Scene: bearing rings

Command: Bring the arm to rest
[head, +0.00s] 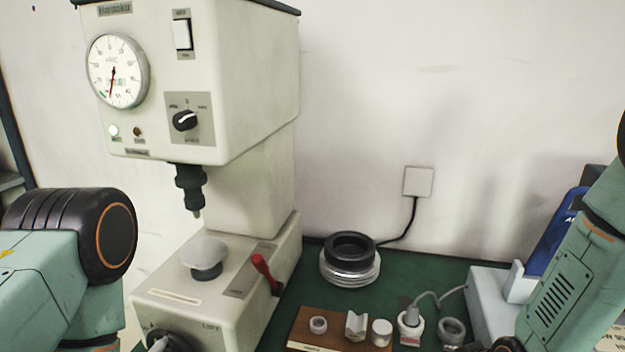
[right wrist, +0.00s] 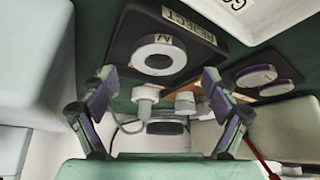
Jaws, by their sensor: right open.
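My right gripper (right wrist: 158,80) shows in the right wrist view with its two fingers spread wide and nothing between them. Beyond the fingers, a pale bearing ring (right wrist: 140,55) lies flat on a black pad marked REJECT (right wrist: 205,55). In the head view my right arm (head: 575,275) comes in at the right edge, and its gripper is out of the picture. My left arm (head: 45,280) is at the lower left, beside the press, and its gripper is not visible.
A cream press (head: 220,85) with a red lever (head: 262,268) stands at left. A wooden block (head: 305,335) with small parts, stacked dark and silver rings (head: 350,262) and a grey box with a blue device (head: 560,235) occupy the green bench. A white tray (right wrist: 290,25) borders the pad.

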